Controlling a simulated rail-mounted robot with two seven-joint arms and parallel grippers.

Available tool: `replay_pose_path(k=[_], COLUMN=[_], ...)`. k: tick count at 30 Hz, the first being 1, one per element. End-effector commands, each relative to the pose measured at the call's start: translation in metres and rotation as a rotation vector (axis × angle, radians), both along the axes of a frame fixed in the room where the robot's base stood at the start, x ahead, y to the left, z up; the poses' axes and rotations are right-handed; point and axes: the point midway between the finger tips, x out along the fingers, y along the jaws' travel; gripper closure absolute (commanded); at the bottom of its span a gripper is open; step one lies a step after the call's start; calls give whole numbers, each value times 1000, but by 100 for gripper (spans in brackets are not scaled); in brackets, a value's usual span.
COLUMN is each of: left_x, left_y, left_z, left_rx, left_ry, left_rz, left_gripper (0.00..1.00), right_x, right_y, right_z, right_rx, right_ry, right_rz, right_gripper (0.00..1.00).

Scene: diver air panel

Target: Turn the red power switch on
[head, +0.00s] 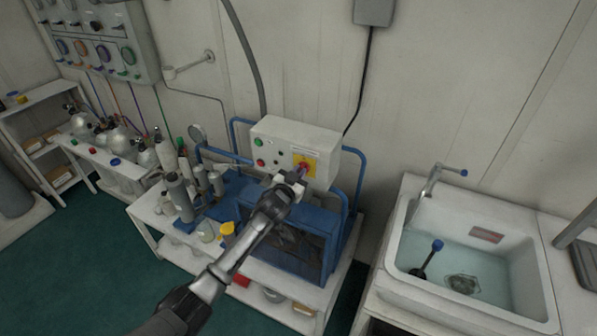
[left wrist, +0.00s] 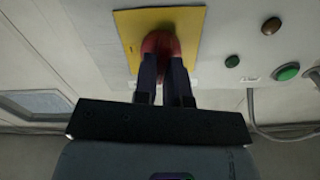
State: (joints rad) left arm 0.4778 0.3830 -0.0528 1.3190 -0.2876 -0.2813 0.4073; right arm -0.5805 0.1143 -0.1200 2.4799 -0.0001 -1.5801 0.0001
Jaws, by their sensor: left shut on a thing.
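The red power switch (left wrist: 160,44) is a rotary knob on a yellow plate (left wrist: 190,18), seen upside down in the left wrist view. In the head view the yellow plate (head: 308,158) sits on the right of the white control box (head: 278,140), with the red knob partly hidden by my gripper. My left gripper (head: 296,177) reaches up to the knob from the front. Its two dark fingers (left wrist: 163,70) are shut on the red knob. The knob's exact angle and its markings cannot be read. My right gripper is not in view.
Green and red buttons (head: 259,152) sit left of the yellow plate. A blue tube frame (head: 350,180) surrounds the machine under the box. Bottles (head: 180,195) crowd the bench at left. A water-filled sink (head: 470,265) stands at right.

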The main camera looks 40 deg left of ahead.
Motion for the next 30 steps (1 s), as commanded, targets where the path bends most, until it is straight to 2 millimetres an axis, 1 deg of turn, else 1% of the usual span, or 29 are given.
replay_pose_path(k=[1, 9, 30], left_x=[0, 0, 1], left_y=[0, -1, -3], left_z=[1, 0, -3], left_rx=[41, 294, 937], left_ry=[11, 67, 209], left_rz=[0, 1, -1], left_gripper=[100, 100, 100], right_x=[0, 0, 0], right_y=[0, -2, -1], right_z=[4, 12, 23], right_rx=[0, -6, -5], right_ry=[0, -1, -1], right_rz=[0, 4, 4], right_gripper=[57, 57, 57])
